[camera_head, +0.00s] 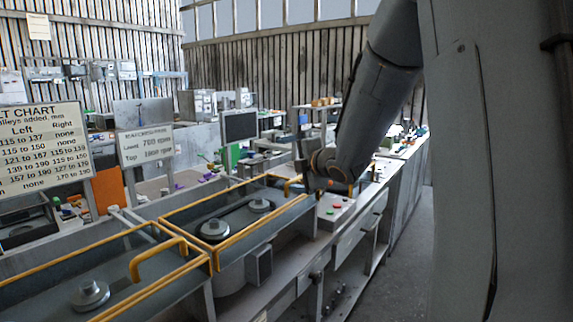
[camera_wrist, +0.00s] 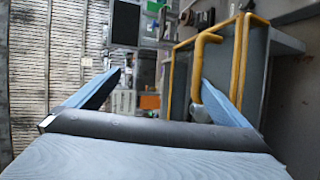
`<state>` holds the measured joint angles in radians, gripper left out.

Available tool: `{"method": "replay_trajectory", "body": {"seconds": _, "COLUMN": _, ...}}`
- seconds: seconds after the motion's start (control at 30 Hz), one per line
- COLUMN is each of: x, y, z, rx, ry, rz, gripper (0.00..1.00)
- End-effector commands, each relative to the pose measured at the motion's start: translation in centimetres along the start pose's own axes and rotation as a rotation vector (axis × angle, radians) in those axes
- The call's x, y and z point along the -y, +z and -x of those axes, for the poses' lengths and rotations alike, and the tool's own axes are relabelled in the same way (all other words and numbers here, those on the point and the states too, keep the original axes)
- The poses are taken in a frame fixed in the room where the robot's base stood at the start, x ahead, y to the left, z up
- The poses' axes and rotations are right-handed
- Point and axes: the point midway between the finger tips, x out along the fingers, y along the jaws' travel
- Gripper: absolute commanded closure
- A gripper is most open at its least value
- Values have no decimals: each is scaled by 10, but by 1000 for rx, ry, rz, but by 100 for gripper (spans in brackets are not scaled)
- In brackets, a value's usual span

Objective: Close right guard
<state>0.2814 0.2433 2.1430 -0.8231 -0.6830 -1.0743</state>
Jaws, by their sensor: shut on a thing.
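The right guard (camera_head: 232,239) is a yellow-edged frame around two grey pulleys (camera_head: 214,229) joined by a dark belt. Its yellow handle (camera_head: 291,186) is at its far right end. My gripper (camera_head: 322,190) is at that end, with its fingers small and partly hidden by the arm. In the wrist view my gripper (camera_wrist: 160,78) has its two blue fingers spaced apart. The yellow handle (camera_wrist: 197,62) shows at the right finger, which overlaps its lower end. The exact contact on the handle is hidden.
A second yellow-edged bay with a yellow handle (camera_head: 158,258) is at the left. A control box (camera_head: 335,208) with coloured buttons is right of the right guard. Chart signs (camera_head: 40,150) stand behind. Open floor (camera_head: 405,260) lies to the right of the bench.

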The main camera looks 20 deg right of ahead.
Motion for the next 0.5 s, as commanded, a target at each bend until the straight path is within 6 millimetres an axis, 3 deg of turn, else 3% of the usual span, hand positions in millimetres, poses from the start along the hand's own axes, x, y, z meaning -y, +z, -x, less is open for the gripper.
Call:
{"method": "replay_trajectory", "body": {"seconds": 0.03, "x": -24, "y": 1, "z": 6, "rx": -1, "ry": 43, "rz": 8, "gripper": 18}}
{"method": "replay_trajectory", "body": {"seconds": 0.5, "x": -21, "y": 2, "z": 24, "rx": 0, "ry": 43, "rz": 7, "gripper": 18}}
